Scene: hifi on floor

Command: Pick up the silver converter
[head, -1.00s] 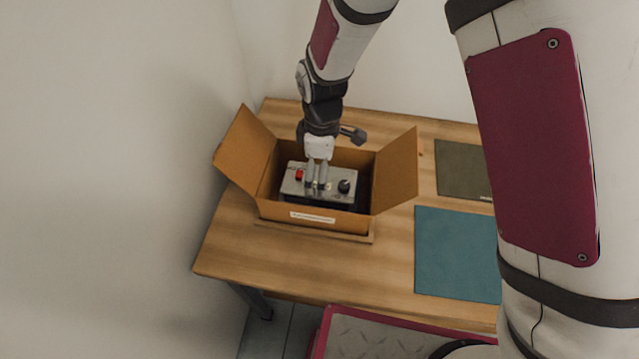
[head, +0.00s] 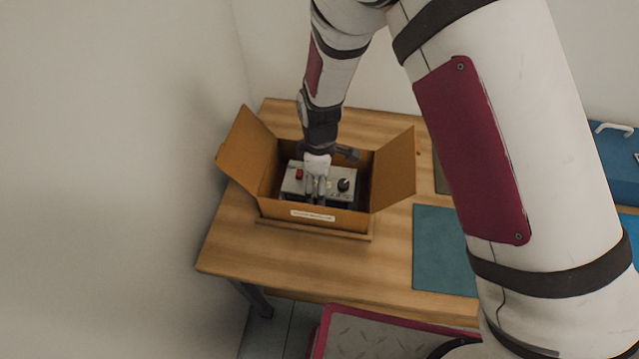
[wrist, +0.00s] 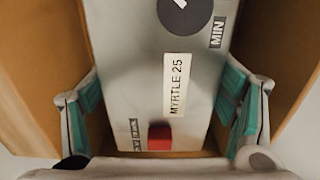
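The silver converter (head: 293,185), a grey box with a red switch, a black knob and a "MYRTLE 25" label, sits inside an open cardboard box (head: 346,219). In the wrist view the converter (wrist: 133,75) runs between the fingers, its red switch nearest me. My gripper (head: 316,194) points down into the cardboard box over the converter. In the wrist view my gripper (wrist: 165,108) is open, with one teal-padded finger on each side of the converter. A narrow gap seems to show beside each pad. The fingertips' depth along its sides is hard to tell.
The cardboard box's side flaps (head: 396,168) stand spread open, and its walls rise close around my fingers. It rests on a wooden table (head: 330,268) beside a wall. A teal mat (head: 440,250) lies to the right. A blue case (head: 615,160) is at the far right.

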